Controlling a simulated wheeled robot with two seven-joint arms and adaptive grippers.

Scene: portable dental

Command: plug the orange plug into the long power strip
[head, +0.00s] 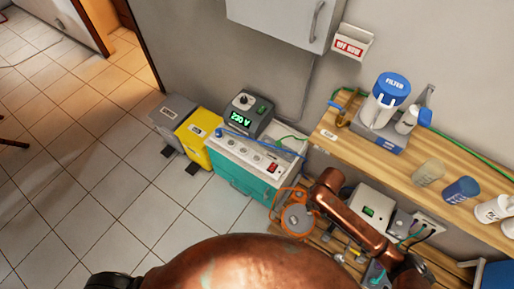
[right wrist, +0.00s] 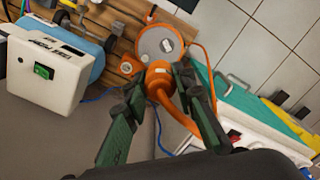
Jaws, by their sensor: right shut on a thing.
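The long power strip (head: 247,153) is white, with a row of sockets and a red switch. It lies along the top of a teal case; part of it shows in the right wrist view (right wrist: 265,140). My right gripper (right wrist: 163,84) has its green fingers shut on the orange plug (right wrist: 158,74), whose thick orange cable curves down between them. A grey disc with an orange rim (right wrist: 160,43) is behind the plug; it also shows in the head view (head: 297,218). In the head view my copper arm partly hides this area, and the plug cannot be made out clearly. My left gripper is not in view.
The teal case (head: 237,187) stands beside a yellow box (head: 197,140) and a grey box. A black unit with a green display (head: 245,115) stands behind the strip. A wooden shelf (head: 335,137) with bottles runs along the wall. A white box (right wrist: 45,75) is near my right gripper.

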